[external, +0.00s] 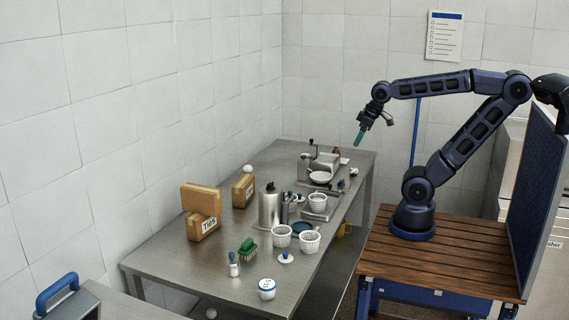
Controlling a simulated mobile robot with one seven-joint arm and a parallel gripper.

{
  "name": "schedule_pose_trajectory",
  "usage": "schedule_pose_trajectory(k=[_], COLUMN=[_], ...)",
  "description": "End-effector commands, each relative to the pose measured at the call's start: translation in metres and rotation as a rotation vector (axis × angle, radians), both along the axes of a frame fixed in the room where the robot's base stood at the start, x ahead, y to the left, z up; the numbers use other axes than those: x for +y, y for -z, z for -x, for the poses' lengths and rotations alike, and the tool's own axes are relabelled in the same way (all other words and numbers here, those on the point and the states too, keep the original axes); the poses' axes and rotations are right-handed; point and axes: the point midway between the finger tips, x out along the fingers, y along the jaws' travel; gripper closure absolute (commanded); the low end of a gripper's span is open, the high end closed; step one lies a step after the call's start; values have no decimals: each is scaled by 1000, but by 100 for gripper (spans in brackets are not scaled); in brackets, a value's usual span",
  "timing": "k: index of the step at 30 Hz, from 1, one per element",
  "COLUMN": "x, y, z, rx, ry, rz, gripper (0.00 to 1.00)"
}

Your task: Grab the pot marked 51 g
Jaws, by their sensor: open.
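My gripper (374,128) is open, high above the right far part of the steel table and clear of everything on it. A teal piece shows at its left side; I cannot tell whether it is a finger. A white round pot with a blue band (267,289) stands at the table's near edge. Its marking is too small to read. White perforated baskets stand farther back: one (281,236) at the middle, one (310,242) to its right, and one (318,202) behind them. I cannot make out "51 g" on anything.
The steel table (165,254) also holds cardboard boxes (201,225), a metal bottle (269,207), a green brush (248,248), a small white bottle (234,264) and a blue-knobbed white item (286,257). Its near left part is bare. A wooden slatted table (450,262) is at right.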

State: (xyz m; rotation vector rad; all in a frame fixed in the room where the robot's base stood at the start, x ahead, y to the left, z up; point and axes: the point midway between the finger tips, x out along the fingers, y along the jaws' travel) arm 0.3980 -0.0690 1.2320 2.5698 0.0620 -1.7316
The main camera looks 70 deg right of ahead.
Motion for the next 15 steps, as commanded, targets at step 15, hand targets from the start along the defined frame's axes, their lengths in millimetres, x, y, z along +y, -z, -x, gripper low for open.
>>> schedule_pose_trajectory(k=[15], x=[103], y=[-13], z=[-113], rx=[95], ry=[-341], rz=[71], gripper=[22])
